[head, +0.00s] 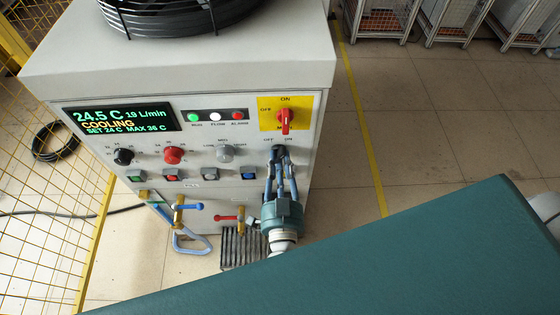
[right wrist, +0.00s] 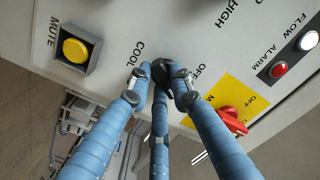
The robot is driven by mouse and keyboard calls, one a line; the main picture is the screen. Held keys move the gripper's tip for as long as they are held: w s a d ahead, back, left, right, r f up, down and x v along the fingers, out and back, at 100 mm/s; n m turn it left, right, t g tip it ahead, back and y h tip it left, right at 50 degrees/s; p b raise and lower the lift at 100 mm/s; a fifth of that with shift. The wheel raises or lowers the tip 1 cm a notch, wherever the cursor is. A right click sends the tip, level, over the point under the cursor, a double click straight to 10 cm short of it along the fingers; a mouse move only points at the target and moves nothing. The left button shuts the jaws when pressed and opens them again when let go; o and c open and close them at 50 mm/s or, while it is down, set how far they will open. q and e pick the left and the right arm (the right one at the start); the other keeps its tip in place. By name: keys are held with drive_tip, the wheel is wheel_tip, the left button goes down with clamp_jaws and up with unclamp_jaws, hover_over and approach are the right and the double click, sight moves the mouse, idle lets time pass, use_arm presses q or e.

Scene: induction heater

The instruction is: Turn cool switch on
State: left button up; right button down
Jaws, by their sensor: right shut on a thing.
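The cool switch (right wrist: 160,71) is a small black knob on the white front panel of the cooling unit (head: 130,72), beside the COOL label. My right gripper (right wrist: 158,84) is shut on it, with its blue fingers around the knob. The fingers hide most of the knob, so I cannot tell which way it points. In the head view the right gripper (head: 279,160) reaches up to the panel's right side, under the OFF and ON labels. The display (head: 122,119) reads 24.5 C, 19 L/min and COOLING. My left gripper is not in view.
The red main switch (head: 285,120) on its yellow plate sits just above the right gripper. More knobs and a row of buttons lie to its left. Pipes with a blue (head: 194,206) and a red valve handle (head: 226,217) stick out below. A yellow mesh fence (head: 50,150) stands left.

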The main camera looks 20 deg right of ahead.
drive_tip(key=c, duration=1.5)
unclamp_jaws()
drive_tip(key=shift+c, duration=0.2)
drive_tip(key=v, duration=1.2)
